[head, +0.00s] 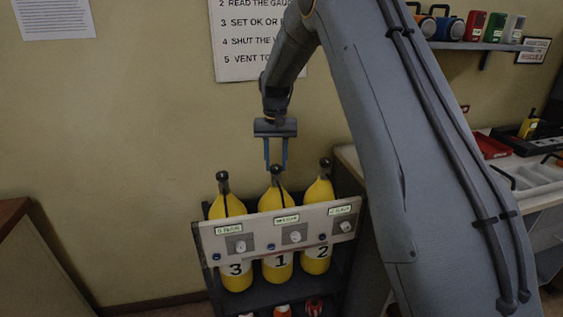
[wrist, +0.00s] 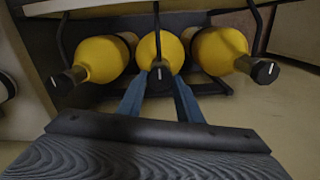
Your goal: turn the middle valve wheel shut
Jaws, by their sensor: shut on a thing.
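Three yellow cylinders stand in a dark rack, each with a black valve wheel on top. The middle cylinder (head: 279,268), numbered 1, has its valve wheel (head: 276,170) between my fingertips; it also shows in the wrist view (wrist: 159,82) with a white mark on its face. My gripper (head: 276,164) points down from above and is shut on this wheel, one blue finger on each side. In the wrist view the gripper (wrist: 160,84) hides part of the wheel's sides. The left valve wheel (head: 222,178) and right valve wheel (head: 325,164) stand clear of my fingers.
A pale panel (head: 262,243) with labels and small dials crosses the rack's front. The wall with a printed instruction sheet (head: 230,60) is close behind. A counter with trays (head: 530,178) and a shelf (head: 478,46) lie to the right. A brown cabinet (head: 35,265) stands at left.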

